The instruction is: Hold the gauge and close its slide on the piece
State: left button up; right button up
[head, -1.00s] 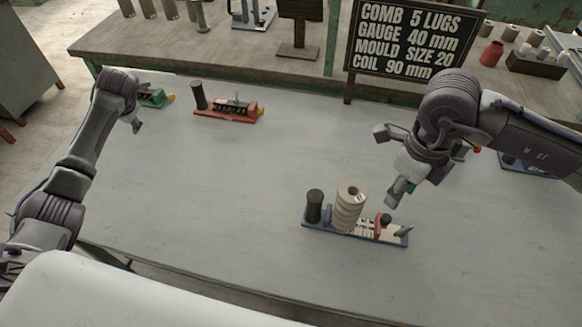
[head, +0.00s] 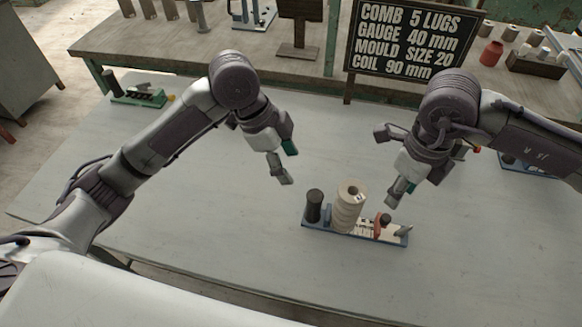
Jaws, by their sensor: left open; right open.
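The gauge on the table has a blue base (head: 315,225), a black upright grip (head: 314,204) at its left end, a pale scale strip and an orange-red slide (head: 384,222) towards its right end. A cream ribbed clay piece (head: 347,210) stands upright on it between grip and slide, with the slide apart to its right. My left gripper (head: 284,167) is open and empty, above and left of the black grip. My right gripper (head: 391,170) is open and empty, above the slide end. Neither appears to touch the gauge.
A green gauge (head: 140,97) lies at the far left of the table, and another blue one (head: 525,168) shows partly at the right behind my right arm. A black sign (head: 412,38) reading "GAUGE 40 mm" stands at the back. The table's front is clear.

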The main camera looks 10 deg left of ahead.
pick_arm(q)
jog(key=s+d+m, duration=0.1)
jog(key=s, duration=0.1)
send_near(319, 218)
jog(key=shift+g, duration=0.3)
jog(key=x, duration=0.4)
jog(key=w+x, duration=0.1)
jog(key=x, duration=0.1)
jog(key=shift+f, duration=0.35)
